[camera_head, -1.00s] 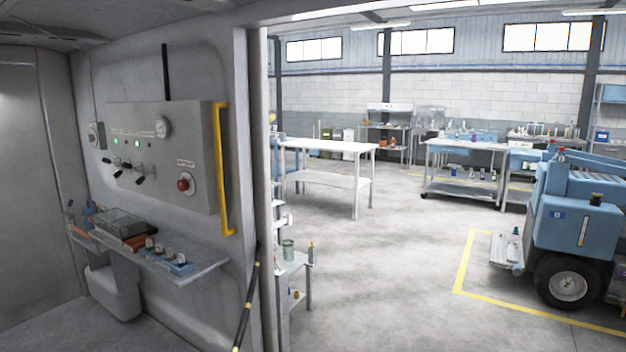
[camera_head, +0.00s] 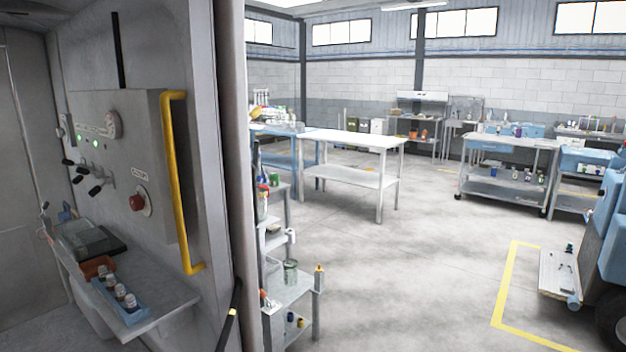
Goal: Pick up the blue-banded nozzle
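I cannot make out a blue-banded nozzle for certain. Small items on the lower shelves of the grey cart (camera_head: 290,290) are too small to identify, among them dark blue and yellow ones near its bottom. Several small white-capped items sit in a blue tray (camera_head: 112,304) on the wall shelf at the left; their bands cannot be told. Neither of my grippers shows in the view.
A grey control panel (camera_head: 150,160) with a yellow handle (camera_head: 176,180) stands close at the left. A white-topped table (camera_head: 352,141) and a wheeled bench (camera_head: 508,180) stand farther back. Blue machinery (camera_head: 613,220) is at the right edge. Open floor lies in the middle.

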